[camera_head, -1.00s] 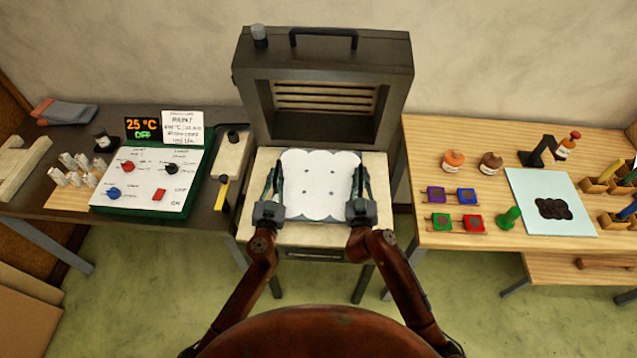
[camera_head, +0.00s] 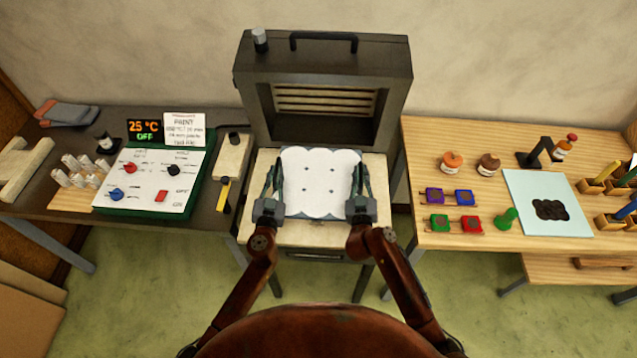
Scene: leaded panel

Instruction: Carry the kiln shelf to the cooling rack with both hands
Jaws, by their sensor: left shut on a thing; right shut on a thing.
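The kiln shelf (camera_head: 319,186) is a white slab with scalloped edges and several small dark dots. It is at the open front of the grey kiln (camera_head: 322,55), over the pale ledge (camera_head: 372,168). My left gripper (camera_head: 275,185) is shut on its left edge. My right gripper (camera_head: 358,185) is shut on its right edge. Whether the shelf touches the ledge I cannot tell. The cooling rack may be the pale wooden frame (camera_head: 22,170) at the far left of the dark table, though I cannot be sure.
The dark left table (camera_head: 60,200) bears a control panel (camera_head: 150,185), a display reading 25 °C OFF (camera_head: 144,130), and a yellow-tipped tool (camera_head: 223,192). The wooden right table (camera_head: 430,150) holds jars, coloured blocks and a pale blue sheet (camera_head: 540,190). Green floor shows between the tables.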

